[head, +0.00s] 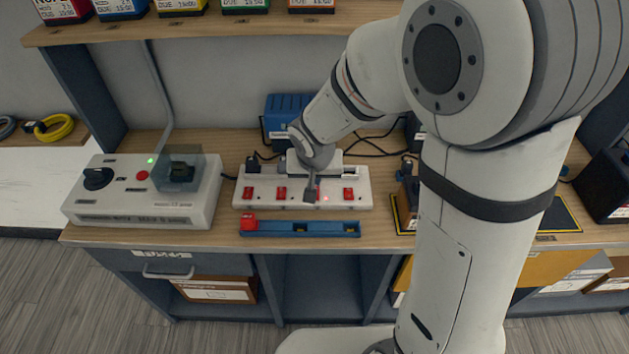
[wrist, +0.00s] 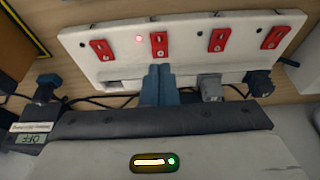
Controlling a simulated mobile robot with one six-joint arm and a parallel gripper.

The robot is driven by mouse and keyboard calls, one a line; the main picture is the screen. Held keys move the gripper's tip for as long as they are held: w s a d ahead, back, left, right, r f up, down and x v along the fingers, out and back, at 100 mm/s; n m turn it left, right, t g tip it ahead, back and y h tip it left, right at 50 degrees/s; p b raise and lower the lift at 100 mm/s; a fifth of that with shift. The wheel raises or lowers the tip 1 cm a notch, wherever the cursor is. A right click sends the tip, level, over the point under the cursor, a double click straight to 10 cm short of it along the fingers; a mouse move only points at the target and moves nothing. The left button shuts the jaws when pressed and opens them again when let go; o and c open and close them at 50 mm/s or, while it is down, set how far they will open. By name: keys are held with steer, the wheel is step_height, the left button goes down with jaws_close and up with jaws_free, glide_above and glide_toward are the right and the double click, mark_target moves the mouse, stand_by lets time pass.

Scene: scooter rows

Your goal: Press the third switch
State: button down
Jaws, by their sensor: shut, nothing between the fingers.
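A white power strip (head: 262,200) with a row of several red switches lies on the wooden bench. The third switch from the left is mostly hidden behind my gripper (head: 311,198) in the head view. In the wrist view the row is reversed, and this switch (wrist: 159,44) is second from the left. My gripper is shut and empty, its fingertips (wrist: 159,70) at the near edge of that switch. I cannot tell whether they touch it. A small red light (wrist: 139,39) glows beside it on the strip (wrist: 190,62).
A grey control box (head: 145,210) with a black knob and a green light stands left. A blue tray (head: 320,229) with a red block (head: 248,223) lies in front of the strip. Plugs and black cables lie behind it. A shelf (head: 230,27) hangs above.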

steer(key=v, duration=0.8)
steer(key=shift+s+r, duration=0.25)
steer(key=shift+r, duration=0.05)
